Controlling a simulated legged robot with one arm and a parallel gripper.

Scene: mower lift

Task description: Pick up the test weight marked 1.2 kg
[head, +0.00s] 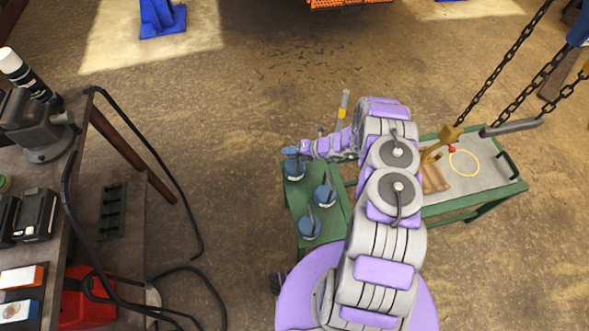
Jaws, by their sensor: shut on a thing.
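Three blue test weights with upright handles are on the left end of a green table (341,217). The far weight (294,170) is at the table's far left corner, with my gripper (292,152) shut on its top. The middle weight (325,195) and the near weight (310,228) stand apart from it, closer to me. No marking is readable on any weight, so I cannot tell which is 1.2 kg. I cannot tell whether the held weight touches the table. My arm hides the middle of the table.
Chains (510,50) hang at the right above the green-framed table, which bears a yellow ring (463,163) and a wooden piece (433,181). A bench with tools (45,130) and a black cable (170,170) are at the left. Floor between is mostly clear.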

